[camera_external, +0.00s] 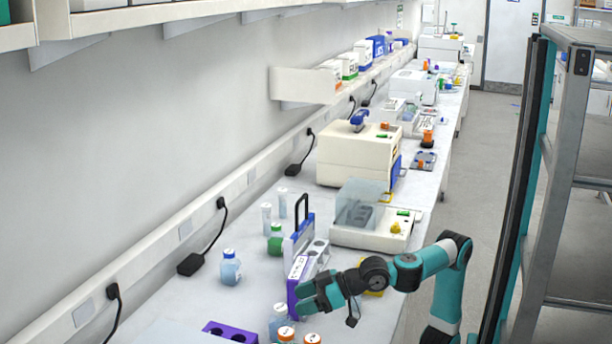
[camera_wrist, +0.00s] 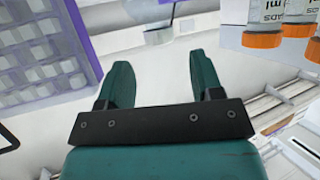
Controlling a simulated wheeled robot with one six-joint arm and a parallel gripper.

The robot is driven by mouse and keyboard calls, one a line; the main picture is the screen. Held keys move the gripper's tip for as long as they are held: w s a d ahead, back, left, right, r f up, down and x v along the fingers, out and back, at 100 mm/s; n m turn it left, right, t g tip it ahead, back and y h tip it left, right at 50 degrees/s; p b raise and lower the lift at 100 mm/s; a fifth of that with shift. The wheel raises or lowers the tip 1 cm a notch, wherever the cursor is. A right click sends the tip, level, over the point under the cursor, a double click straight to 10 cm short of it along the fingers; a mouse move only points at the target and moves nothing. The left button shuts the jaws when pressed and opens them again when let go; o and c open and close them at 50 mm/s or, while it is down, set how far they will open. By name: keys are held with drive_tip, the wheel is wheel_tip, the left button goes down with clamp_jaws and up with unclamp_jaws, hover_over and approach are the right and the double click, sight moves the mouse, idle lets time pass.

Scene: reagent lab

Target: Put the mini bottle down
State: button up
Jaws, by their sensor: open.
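My gripper (camera_external: 303,298) is low over the near part of the bench, beside a purple-and-white rack or box. In the wrist view, its two teal fingers (camera_wrist: 163,85) are apart with nothing between them. Several small orange-capped bottles (camera_wrist: 262,38) stand at the upper right of the wrist view, apart from the fingers. Two orange caps (camera_external: 286,333) also show at the bottom of the external view. A clear bottle (camera_external: 279,318) stands just behind them. I cannot tell which of these is the mini bottle.
A purple-edged grid rack (camera_wrist: 45,55) is close to my left finger in the wrist view. A purple holder (camera_external: 230,332) lies at the front of the bench. A blue-capped bottle (camera_external: 230,268) and a green-capped bottle (camera_external: 276,241) stand toward the wall. Bare bench (camera_external: 190,305) lies left of the gripper.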

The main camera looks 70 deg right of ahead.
drive_tip(key=p+v, duration=0.1)
drive_tip(key=v, duration=0.5)
